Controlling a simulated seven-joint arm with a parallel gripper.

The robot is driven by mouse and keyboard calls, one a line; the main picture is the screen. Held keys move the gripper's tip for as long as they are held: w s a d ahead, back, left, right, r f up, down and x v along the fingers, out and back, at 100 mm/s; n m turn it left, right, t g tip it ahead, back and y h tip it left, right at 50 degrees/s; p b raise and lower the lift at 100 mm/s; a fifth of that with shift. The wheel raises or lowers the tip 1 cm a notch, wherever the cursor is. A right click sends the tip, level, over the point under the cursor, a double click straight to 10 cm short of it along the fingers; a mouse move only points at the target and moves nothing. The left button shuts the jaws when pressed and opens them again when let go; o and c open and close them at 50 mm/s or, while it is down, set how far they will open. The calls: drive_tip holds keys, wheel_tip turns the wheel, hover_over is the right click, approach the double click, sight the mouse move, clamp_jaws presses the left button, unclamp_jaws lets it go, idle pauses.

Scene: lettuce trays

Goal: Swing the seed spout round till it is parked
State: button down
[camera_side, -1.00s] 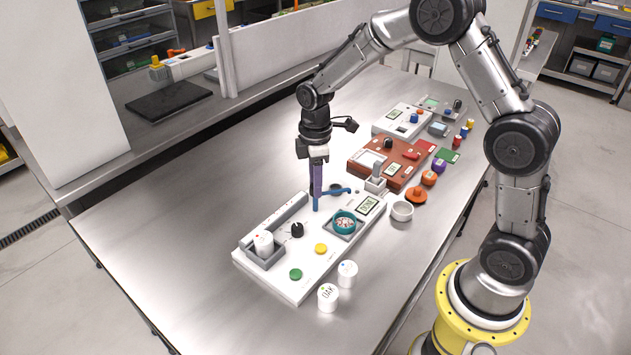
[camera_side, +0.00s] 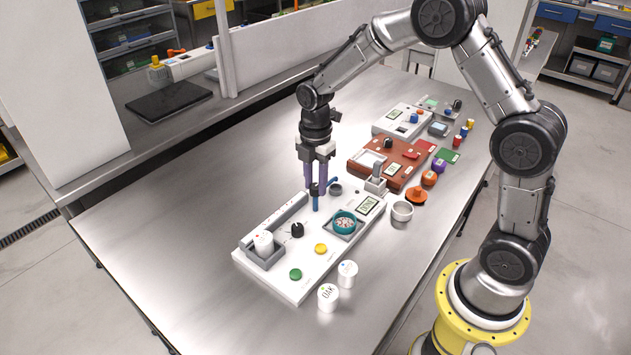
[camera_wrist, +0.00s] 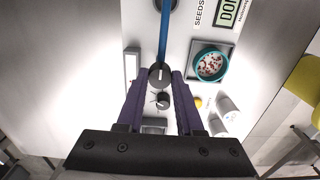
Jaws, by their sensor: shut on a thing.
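The blue seed spout (camera_side: 332,182) is at the far end of the white seed station (camera_side: 308,262). In the wrist view the blue spout (camera_wrist: 163,35) runs straight from the top edge down to a dark round piece between my fingertips. My gripper (camera_side: 317,188) points down, its purple fingers shut on the spout at that end; the wrist view also shows my gripper (camera_wrist: 164,74) there. A blue upright part shows just below the fingers. A grey round piece (camera_side: 336,190) lies beside the spout. The teal bowl (camera_side: 333,220) of seeds stands clear of the spout.
Two white pots stand in front. A brown station (camera_side: 362,173) is behind. The table's left side is clear.

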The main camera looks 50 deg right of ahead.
drive_tip(key=shift+r, duration=0.1)
idle(0.3)
drive_tip(key=c, duration=0.5)
unclamp_jaws()
drive_tip(key=shift+c, duration=0.2)
wheel_tip(320, 180, up, 14)
